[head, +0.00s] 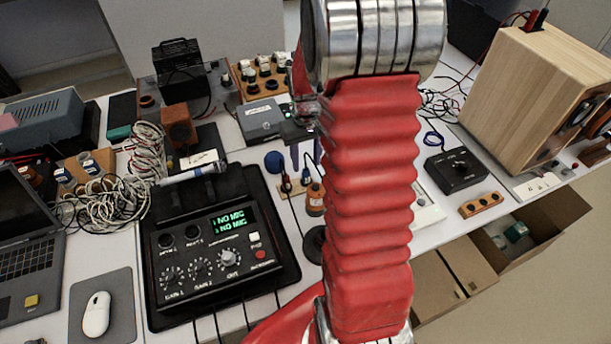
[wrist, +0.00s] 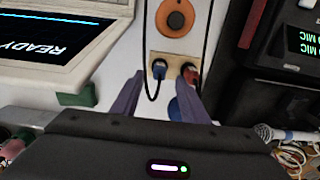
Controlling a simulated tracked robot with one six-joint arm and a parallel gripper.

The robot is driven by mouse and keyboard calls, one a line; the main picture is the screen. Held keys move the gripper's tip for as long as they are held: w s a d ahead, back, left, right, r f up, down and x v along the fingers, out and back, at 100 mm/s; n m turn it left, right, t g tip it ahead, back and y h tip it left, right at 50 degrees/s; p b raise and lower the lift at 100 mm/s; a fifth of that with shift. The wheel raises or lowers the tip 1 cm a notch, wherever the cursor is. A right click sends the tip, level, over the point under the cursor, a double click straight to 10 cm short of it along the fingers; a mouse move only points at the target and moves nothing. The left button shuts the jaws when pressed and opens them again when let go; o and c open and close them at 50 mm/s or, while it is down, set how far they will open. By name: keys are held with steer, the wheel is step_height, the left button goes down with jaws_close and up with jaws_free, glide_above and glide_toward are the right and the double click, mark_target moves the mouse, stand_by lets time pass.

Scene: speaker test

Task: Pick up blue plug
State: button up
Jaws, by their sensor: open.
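The blue plug (wrist: 159,67) sits in a small beige socket plate (wrist: 173,60), with a black cable running from it. A red plug (wrist: 190,74) sits beside it, to its right in the wrist view. The blue plug (head: 305,178) also shows small in the head view, left of my red arm. My gripper (wrist: 161,79) is open and empty. Its two purple fingers stand apart, and in the wrist view the blue plug appears between and just beyond their tips. Whether the fingers reach down to plug height I cannot tell.
A round orange piece (wrist: 175,18) lies just beyond the plate. A blue ball-like thing (head: 274,161) lies near the plate. The black mixer box (head: 212,258) with a green display and a microphone (head: 193,173) are to the left. A wooden speaker (head: 535,95) stands at right.

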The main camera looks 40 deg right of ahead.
mark_target(306, 169)
steer(key=shift+f, duration=0.35)
steer(key=shift+w+f, duration=0.15)
steer(key=shift+f, duration=2.45)
steer(key=shift+c, duration=0.4)
jaws_close()
